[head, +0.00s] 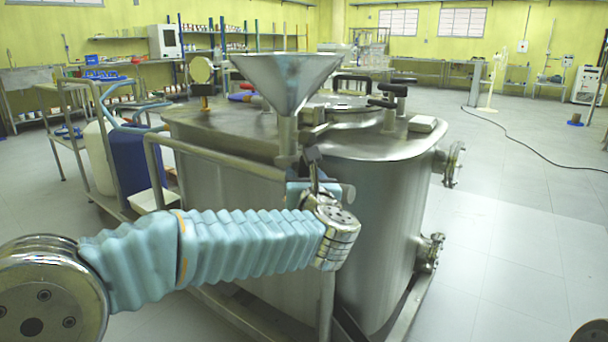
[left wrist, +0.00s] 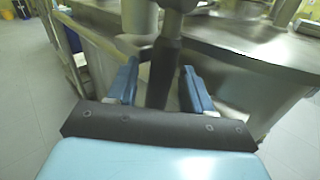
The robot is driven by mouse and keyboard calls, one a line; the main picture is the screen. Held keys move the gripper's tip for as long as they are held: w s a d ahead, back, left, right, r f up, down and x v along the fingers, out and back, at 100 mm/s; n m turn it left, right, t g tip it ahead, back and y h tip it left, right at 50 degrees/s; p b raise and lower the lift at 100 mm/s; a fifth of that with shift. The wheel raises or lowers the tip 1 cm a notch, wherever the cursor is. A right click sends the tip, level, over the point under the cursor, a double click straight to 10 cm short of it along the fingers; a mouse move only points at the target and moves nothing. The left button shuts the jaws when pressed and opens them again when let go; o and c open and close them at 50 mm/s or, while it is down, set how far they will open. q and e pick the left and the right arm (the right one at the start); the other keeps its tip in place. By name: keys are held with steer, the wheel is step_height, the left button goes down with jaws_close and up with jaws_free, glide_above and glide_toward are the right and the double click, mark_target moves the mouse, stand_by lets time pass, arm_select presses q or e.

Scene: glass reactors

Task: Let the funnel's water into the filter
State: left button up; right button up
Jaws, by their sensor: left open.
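The steel funnel (head: 285,82) stands upright over the near left part of the large steel filter vessel (head: 385,215). Its stem (head: 288,138) runs down to a dark valve handle (head: 314,164). The water inside the funnel cannot be seen. My left gripper (head: 318,187) is just below the funnel stem, in front of the vessel. In the left wrist view, its two blue fingers (left wrist: 158,82) are open, one on each side of the dark handle (left wrist: 162,72). A gap shows on both sides of the handle. My right gripper is not in view.
A metal rail (head: 215,158) runs along the vessel's left side, near my left arm. Fittings and handles (head: 390,92) stand on the vessel's lid. A blue container (head: 138,165) stands at the left. The floor at the right is open, with a cable (head: 520,145) farther back.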

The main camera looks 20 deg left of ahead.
arm_select(q)
steer(key=shift+w+a, duration=0.1)
steer(key=shift+w, duration=0.15)
jaws_close()
stand_by(0.3)
